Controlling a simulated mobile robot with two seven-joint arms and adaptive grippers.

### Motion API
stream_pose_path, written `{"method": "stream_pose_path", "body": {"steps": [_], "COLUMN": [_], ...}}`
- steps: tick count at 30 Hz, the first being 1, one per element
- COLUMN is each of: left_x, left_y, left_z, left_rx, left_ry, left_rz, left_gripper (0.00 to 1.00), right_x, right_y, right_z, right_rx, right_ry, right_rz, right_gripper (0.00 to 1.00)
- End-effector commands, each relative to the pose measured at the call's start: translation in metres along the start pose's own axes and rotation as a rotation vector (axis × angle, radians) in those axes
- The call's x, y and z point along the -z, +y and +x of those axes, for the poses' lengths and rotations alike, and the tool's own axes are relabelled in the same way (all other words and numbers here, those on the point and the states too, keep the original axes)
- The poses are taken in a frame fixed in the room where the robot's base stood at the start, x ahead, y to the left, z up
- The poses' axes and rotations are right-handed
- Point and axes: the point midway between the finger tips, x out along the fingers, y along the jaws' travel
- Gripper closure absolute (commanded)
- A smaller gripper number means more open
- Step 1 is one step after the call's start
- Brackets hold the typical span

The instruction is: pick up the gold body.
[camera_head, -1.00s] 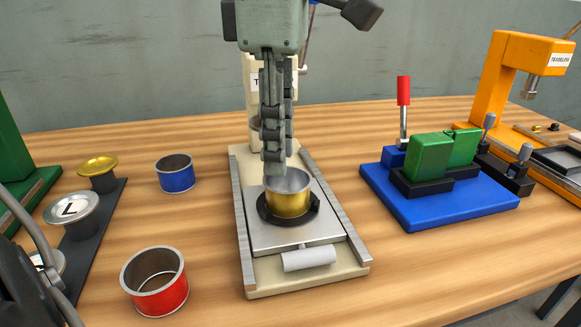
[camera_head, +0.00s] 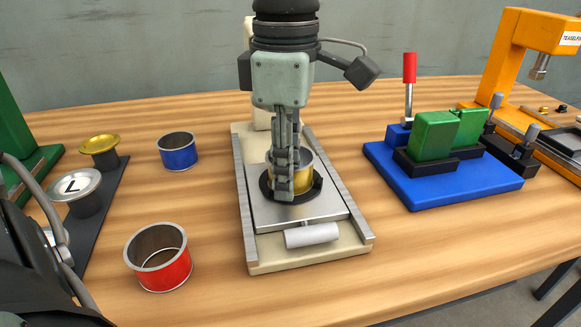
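The gold body (camera_head: 305,180), an open can with a silver inside, stands upright in the black round nest of the sliding plate on the cream press base (camera_head: 267,257). The gap between the fingers and any contact with the can are hidden.
A blue can (camera_head: 178,153) and a red can (camera_head: 165,267) stand on the left. A dark strip (camera_head: 107,205) holds gold and silver lids. On the right are a blue fixture (camera_head: 445,193) with green blocks and an orange press (camera_head: 507,60). Bare wood lies between.

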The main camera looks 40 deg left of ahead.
Motion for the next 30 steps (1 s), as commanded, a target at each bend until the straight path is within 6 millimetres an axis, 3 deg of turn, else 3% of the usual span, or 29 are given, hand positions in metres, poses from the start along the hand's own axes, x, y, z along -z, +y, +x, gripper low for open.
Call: {"method": "stream_pose_path", "body": {"steps": [1, 6, 20, 30], "left_x": [0.0, 0.0, 0.0, 0.004], "left_y": [0.0, 0.0, 0.001, -0.005], "left_z": [0.0, 0.0, -0.004, -0.047], "left_rx": [0.0, 0.0, -0.002, -0.004], "left_ry": [0.0, 0.0, 0.0, -0.003], "left_rz": [0.0, 0.0, 0.0, 0.001], "left_gripper": [0.8, 1.0, 1.0, 1.0], "right_x": [0.001, 0.0, 0.0, -0.001], "right_y": [0.0, -0.001, -0.001, -0.001], "right_z": [0.0, 0.0, 0.0, 0.0], "right_rx": [0.0, 0.001, 0.001, 0.001], "right_ry": [0.001, 0.0, 0.0, -0.002], "right_rz": [0.0, 0.0, 0.0, -0.001], "right_gripper": [1.0, 1.0, 1.0, 1.0]}}
